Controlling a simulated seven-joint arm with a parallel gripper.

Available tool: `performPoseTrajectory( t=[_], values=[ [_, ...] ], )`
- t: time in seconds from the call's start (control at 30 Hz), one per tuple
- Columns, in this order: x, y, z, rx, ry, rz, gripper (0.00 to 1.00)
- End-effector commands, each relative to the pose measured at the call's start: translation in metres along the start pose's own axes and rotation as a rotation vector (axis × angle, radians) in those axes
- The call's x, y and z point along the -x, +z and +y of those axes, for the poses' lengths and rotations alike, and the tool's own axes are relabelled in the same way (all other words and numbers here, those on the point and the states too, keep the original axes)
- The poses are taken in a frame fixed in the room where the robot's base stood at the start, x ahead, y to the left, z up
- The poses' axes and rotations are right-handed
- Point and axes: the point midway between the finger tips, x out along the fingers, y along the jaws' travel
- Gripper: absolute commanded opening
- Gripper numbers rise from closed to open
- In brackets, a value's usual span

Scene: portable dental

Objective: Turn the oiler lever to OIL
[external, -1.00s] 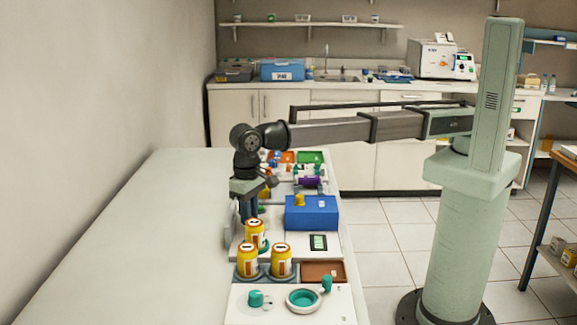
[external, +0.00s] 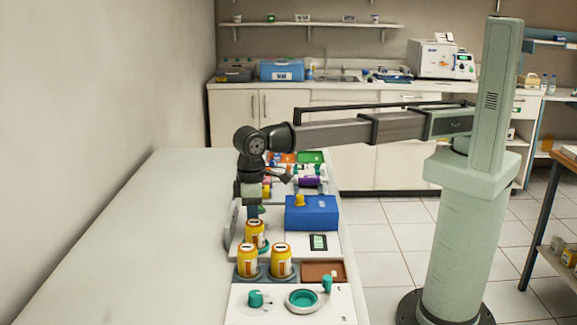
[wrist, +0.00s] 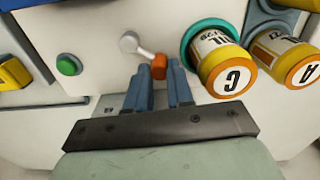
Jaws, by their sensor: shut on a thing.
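The oiler lever (wrist: 150,54) shows in the wrist view as a pale arm with an orange tip, running from a round white pivot down and right to the tip. My gripper (wrist: 160,72), with blue fingers, is shut on the lever, the orange tip sitting between the fingertips. In the external view my gripper (external: 254,212) points down behind the yellow cans, and the lever is hidden there. The lever's markings, including OIL, cannot be read in either view.
A can lettered C (wrist: 222,68) stands in a teal ring close to my right finger, with a can lettered A (wrist: 286,58) beyond it. A green button (wrist: 68,65) lies to the left. A blue box (external: 312,213) stands right of my gripper. The table's left side is clear.

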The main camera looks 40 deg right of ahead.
Motion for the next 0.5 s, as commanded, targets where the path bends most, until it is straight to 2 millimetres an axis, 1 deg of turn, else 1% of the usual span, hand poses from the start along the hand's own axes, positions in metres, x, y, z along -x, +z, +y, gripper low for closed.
performPoseTrajectory(
  t=[0.2,0.5],
  values=[
    [0.0003,0.0017,-0.0019,0.052,0.0,0.001,0.0],
    [0.0004,0.0021,-0.0024,0.065,-0.001,0.001,0.0]
  ],
)
